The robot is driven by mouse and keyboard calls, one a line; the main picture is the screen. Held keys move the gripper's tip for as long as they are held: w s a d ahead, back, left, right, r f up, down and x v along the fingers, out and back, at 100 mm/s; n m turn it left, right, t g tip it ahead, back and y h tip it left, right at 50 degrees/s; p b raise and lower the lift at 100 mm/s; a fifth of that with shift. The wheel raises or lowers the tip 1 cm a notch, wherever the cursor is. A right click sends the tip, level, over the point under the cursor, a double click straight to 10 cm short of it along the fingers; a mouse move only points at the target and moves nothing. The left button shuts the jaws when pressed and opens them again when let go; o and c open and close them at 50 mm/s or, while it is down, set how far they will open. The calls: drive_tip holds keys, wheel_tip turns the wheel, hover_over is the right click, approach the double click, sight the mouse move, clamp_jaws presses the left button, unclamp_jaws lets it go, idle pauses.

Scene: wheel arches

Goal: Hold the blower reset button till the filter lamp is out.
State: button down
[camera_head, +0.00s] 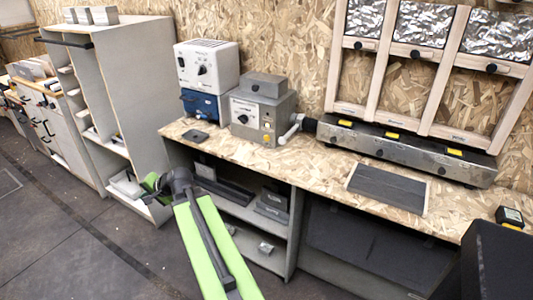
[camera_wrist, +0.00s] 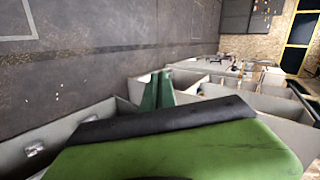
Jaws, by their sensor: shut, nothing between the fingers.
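The likely blower is a grey box (camera_head: 258,112) on the wooden worktop, with a dark dial on its front and a pale hose at its right side. Small orange and yellow spots show on the right of its front; I cannot tell which is the reset button or filter lamp, or whether a lamp is lit. My gripper (camera_head: 153,186) is low in front of the shelving, left of and below the worktop, well apart from the grey box. Its green fingers (camera_wrist: 157,90) are together and empty in the wrist view, which does not clearly show the grey box.
A white unit on a blue box (camera_head: 205,104) stands left of the grey box. A long metal manifold (camera_head: 400,150) with yellow labels lies to the right, below a wooden frame. A dark mat (camera_head: 388,188) lies on the worktop (camera_head: 310,165). A tall grey cabinet (camera_head: 130,80) stands left; open floor lies in front.

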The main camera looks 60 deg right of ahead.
sight(267, 138)
drive_tip(key=s+d+m+t+h+b, duration=0.2)
drive_tip(key=d+m, duration=0.2)
drive_tip(key=d, duration=0.5)
drive_tip(key=s+d+m+t+h+b, duration=0.1)
drive_tip(key=s+d+m+h+b, duration=0.3)
drive_tip(key=d, duration=0.6)
drive_tip(key=s+d+m+h+b, duration=0.1)
drive_tip(key=s+d+m+h, duration=0.1)
drive_tip(key=s+d+m, duration=0.2)
drive_tip(key=s+d+r+m+g+h+b, duration=0.1)
drive_tip(key=s+d+m+h, duration=0.2)
drive_tip(key=d, duration=0.5)
drive_tip(key=s+d+r+m+h+b, duration=0.1)
drive_tip(key=s+d+m+h, duration=0.1)
drive_tip(key=s+d+m, duration=0.3)
drive_tip(key=shift+s+d, duration=1.05)
drive_tip(key=shift+s, duration=0.25)
drive_tip(key=d, duration=0.8)
drive_tip(key=shift+w+d, duration=0.1)
drive_tip(key=shift+d, duration=0.25)
drive_tip(key=shift+d, duration=0.4)
